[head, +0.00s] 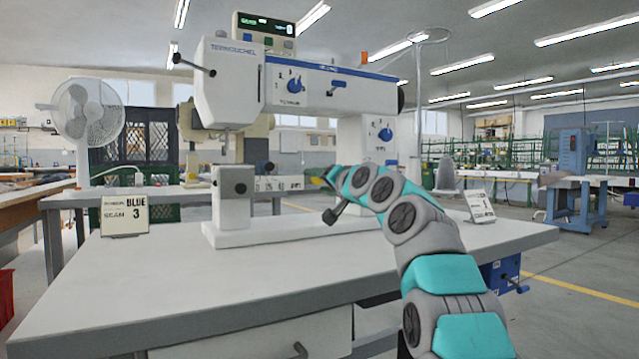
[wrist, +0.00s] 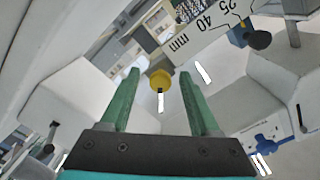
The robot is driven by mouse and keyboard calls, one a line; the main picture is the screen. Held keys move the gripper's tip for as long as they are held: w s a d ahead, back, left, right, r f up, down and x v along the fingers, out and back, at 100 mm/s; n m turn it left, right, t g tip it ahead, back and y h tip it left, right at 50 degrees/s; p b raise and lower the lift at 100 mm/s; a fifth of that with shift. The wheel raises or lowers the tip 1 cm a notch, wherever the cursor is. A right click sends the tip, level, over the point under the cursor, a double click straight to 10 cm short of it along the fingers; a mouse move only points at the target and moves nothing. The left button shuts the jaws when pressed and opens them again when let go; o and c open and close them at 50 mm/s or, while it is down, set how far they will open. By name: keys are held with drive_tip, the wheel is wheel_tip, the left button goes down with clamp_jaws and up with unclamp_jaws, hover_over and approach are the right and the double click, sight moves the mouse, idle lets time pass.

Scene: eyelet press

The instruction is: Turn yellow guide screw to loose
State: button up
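The yellow guide screw (wrist: 160,79) shows in the wrist view as a round yellow knob below a scale strip. My gripper (wrist: 160,74) is open, with one green finger on each side of the knob in the wrist view. Gaps show between knob and fingers; I cannot tell how deep it lies between them. In the head view my gripper (head: 336,178) is mostly hidden by its own wrist. The screw's turn position is unclear.
The white press (head: 230,85) stands on a grey table (head: 200,285). The scale (wrist: 205,25) reads 25 and 40 mm, with a dark blue knob (wrist: 242,34) beside it. Cards stand at left (head: 125,216) and right (head: 479,206). The table's front is clear.

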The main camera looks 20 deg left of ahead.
sight(318, 181)
drive_tip(key=shift+r, duration=0.1)
drive_tip(key=shift+s+d+r, duration=0.15)
drive_tip(key=shift+s+d, duration=0.1)
drive_tip(key=shift+d, duration=0.05)
drive_tip(key=shift+v, duration=1.15)
drive_tip(key=shift+s+d, duration=0.35)
drive_tip(key=shift+d, duration=0.05)
drive_tip(key=shift+s+d+f, duration=0.25)
drive_tip(key=shift+v, duration=1.5)
drive_tip(key=shift+r, duration=0.1)
